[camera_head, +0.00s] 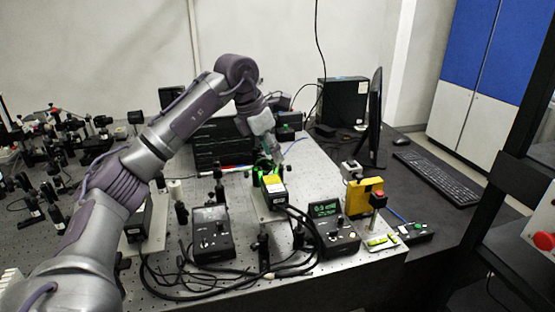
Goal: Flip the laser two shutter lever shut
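My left arm reaches in from the left, and its gripper (278,152) points down behind a black laser box with a yellow label (273,190). Green light (263,170) glows just below and left of the gripper, at the far end of this box. The gripper is too small to tell whether its fingers are open or touch anything. A second dark laser box (138,220) is partly hidden behind my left arm. I cannot make out a shutter lever or which box is laser two. My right gripper is not in view.
Two black control boxes, one at left (212,232) and one with a lit green display (333,228), stand in front with loose cables. A monitor (372,118) stands behind. Crowded optics fill the left.

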